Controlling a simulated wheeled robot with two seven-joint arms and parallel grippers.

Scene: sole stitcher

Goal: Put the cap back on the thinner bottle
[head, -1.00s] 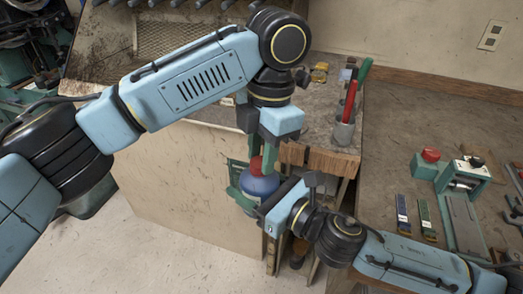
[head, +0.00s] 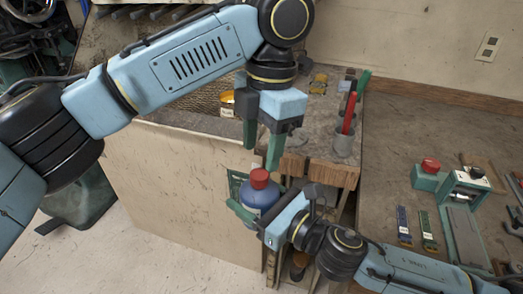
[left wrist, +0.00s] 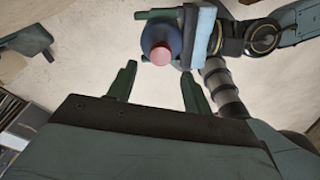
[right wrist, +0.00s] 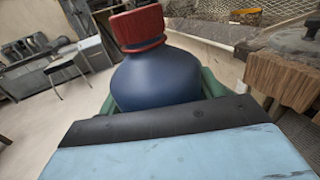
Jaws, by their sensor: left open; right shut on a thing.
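A blue bottle (head: 258,194) is held upright between the green fingers of my right gripper (head: 250,200), in front of the bench end. A red cap (head: 259,177) sits on top of the bottle's neck. The left wrist view shows the cap (left wrist: 161,54) and bottle beyond the open left fingers (left wrist: 157,88).
A grey cup (head: 344,142) with red and green tools stands on the bench near its right edge. An amber-coloured item (head: 228,104) is at the back of the bench. The right table (head: 400,140) carries a green device (head: 428,174) and small tools.

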